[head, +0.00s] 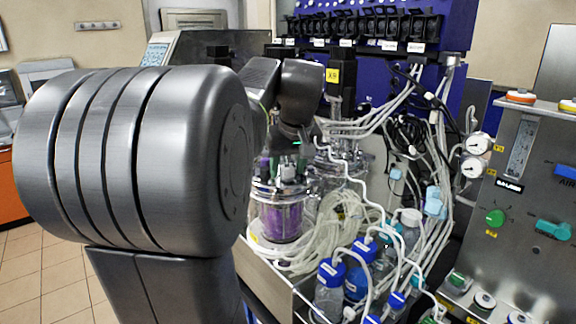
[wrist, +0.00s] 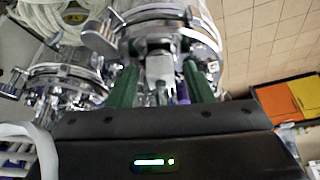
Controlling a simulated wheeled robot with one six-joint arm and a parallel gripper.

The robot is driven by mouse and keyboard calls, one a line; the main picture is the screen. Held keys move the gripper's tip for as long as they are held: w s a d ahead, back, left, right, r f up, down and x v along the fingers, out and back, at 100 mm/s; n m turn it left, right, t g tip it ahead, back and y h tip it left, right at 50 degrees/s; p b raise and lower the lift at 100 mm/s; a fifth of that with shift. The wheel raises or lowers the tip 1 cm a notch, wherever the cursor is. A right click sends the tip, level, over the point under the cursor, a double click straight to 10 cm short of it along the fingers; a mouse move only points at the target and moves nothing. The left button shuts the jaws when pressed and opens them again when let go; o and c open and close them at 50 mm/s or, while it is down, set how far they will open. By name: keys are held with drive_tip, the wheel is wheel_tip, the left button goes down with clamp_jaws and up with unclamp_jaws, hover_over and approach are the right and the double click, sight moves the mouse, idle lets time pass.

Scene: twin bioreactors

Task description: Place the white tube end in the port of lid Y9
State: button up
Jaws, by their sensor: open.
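My gripper (wrist: 161,80) is open in the wrist view, its two green fingers apart on either side of a pale metal fitting. Behind them is a round metal reactor lid (wrist: 170,32); I cannot tell whether the fingers touch anything. A second lid (wrist: 65,82) shows to the left. In the head view my gripper is over the reactor with purple contents (head: 283,218), and a second glass vessel stands just right of it. No lid label reading Y9 is legible. Many white tubes (head: 360,190) run there; I cannot single out the tube end named in the task.
Coiled clear tubing (head: 335,235) and blue-capped bottles (head: 331,277) crowd the area right of the reactor. A steel panel with gauges (head: 476,143) and knobs stands at right. Black pump heads (head: 365,25) line the blue rack behind. In the wrist view, tiled floor (wrist: 265,40) shows at right.

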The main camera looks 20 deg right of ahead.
drive_tip(key=shift+s+r, duration=0.1)
drive_tip(key=shift+r, duration=0.6)
drive_tip(key=v, duration=1.1)
drive_tip(key=shift+s, duration=0.1)
idle(1.4)
